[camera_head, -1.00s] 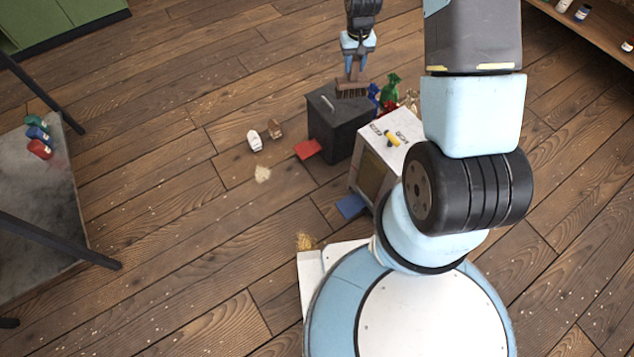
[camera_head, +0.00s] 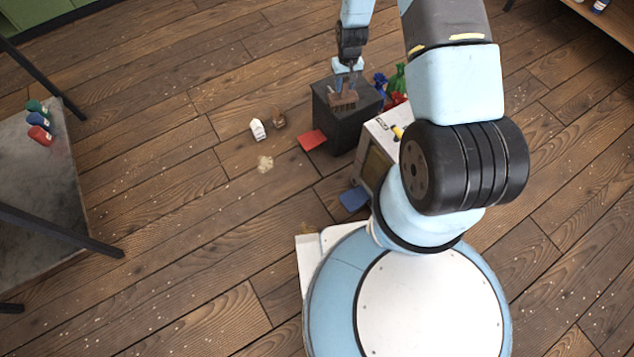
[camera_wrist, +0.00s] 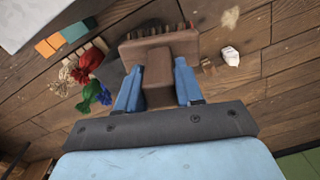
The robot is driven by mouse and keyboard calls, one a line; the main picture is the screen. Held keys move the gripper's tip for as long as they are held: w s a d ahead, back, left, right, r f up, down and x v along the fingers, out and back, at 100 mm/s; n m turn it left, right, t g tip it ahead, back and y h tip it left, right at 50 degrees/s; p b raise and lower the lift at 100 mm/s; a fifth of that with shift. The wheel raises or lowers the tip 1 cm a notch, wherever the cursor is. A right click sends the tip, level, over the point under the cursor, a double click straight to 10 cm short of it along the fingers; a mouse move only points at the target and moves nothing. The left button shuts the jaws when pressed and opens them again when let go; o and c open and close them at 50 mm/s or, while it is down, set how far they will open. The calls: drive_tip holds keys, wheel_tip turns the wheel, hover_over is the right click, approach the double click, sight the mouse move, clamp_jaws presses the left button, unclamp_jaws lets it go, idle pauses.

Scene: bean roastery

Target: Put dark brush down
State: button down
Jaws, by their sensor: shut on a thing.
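The dark brush (camera_head: 343,100) is brown with a bristled head. My gripper (camera_head: 344,84) is shut on its handle, in front of or over the black box (camera_head: 352,127) in the head view. In the wrist view the brush (camera_wrist: 158,48) lies between the blue fingers of my gripper (camera_wrist: 158,85), with its bristles towards the top of the picture. I cannot tell whether the brush touches the box top.
A white-topped machine (camera_head: 377,150) stands beside the black box. Red (camera_head: 397,99), green (camera_head: 398,78) and blue (camera_head: 380,82) sacks stand behind. A red card (camera_head: 312,140), a white carton (camera_head: 257,129) and a small brown item (camera_head: 278,120) are on the floor.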

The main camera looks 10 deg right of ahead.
drive_tip(key=s+a+f+n, duration=0.1)
drive_tip(key=s+f, duration=0.6)
drive_tip(key=f, duration=0.4)
drive_tip(key=s+a+f+n, duration=0.1)
drive_tip(key=s+f, duration=0.5)
drive_tip(key=f, duration=0.6)
drive_tip(key=s+a+f+n, duration=0.1)
drive_tip(key=s+f, duration=0.6)
drive_tip(key=f, duration=0.4)
drive_tip(key=w+a+f, duration=0.3)
drive_tip(key=w+f, duration=0.3)
drive_tip(key=w+a+f, duration=0.3)
drive_tip(key=w+f, duration=0.3)
drive_tip(key=shift+a+f, duration=0.3)
drive_tip(key=shift+f, duration=0.1)
drive_tip(key=c, duration=0.7)
unclamp_jaws()
